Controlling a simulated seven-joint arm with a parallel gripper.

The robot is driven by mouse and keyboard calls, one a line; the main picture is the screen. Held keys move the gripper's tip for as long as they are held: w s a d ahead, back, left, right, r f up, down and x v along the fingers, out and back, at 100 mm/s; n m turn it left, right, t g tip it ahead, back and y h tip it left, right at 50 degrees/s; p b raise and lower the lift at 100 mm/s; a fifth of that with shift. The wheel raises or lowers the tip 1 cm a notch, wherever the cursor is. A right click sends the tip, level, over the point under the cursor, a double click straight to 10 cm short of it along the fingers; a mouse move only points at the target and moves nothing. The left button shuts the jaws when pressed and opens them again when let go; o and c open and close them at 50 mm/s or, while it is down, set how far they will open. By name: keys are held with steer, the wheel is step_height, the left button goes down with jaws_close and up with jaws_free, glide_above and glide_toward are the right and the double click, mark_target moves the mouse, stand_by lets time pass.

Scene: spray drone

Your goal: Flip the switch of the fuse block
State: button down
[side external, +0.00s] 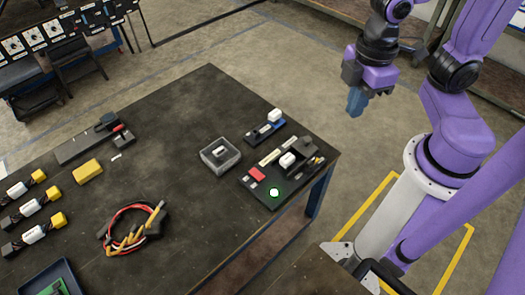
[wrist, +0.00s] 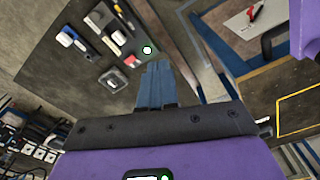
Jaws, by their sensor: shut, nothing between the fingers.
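A black board (side external: 250,190) lies at the table's right corner. It carries a red block (side external: 257,174), a white rounded piece (side external: 288,160), a black raised block and a lit green round spot (side external: 274,192). The board also shows at the top of the wrist view (wrist: 108,38), with the green spot (wrist: 147,50) near my fingertips in the picture. I cannot tell for sure which part is the fuse block or its switch. My gripper (side external: 354,112) is shut and empty, with blue fingers pointing down, in the air right of the table corner. Its fingers show in the wrist view (wrist: 157,68).
Beside the board are a grey open box (side external: 208,165) holding a white piece, and a blue part (side external: 278,125) with a white knob. Left are a yellow block (side external: 88,172), a cable bundle (side external: 130,232) and several connectors. The table's middle is clear.

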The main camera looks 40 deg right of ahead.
steer(key=w+a+f+n, duration=0.1)
steer(key=w+a+f, duration=0.25)
steer(key=w, duration=0.25)
steer(key=w+a+f+n, duration=0.1)
steer(key=w+a+f, duration=0.2)
steer(key=w+f, duration=0.15)
steer(key=n, duration=0.3)
glide_above(255, 172)
step_height(255, 172, down, 12)
steer(key=f, duration=0.1)
steer(key=shift+w+a+f, duration=0.1)
steer(key=shift+w+f, duration=0.05)
steer(key=shift+w, duration=0.1)
step_height(255, 172, down, 14)
steer(key=shift+w+f+g+h, duration=0.1)
steer(key=shift+f+g+h, duration=0.05)
steer(key=shift+g+h, duration=0.15)
steer(key=shift+s, duration=0.2)
steer(key=shift+s+r, duration=0.3)
steer(key=shift+s, duration=0.3)
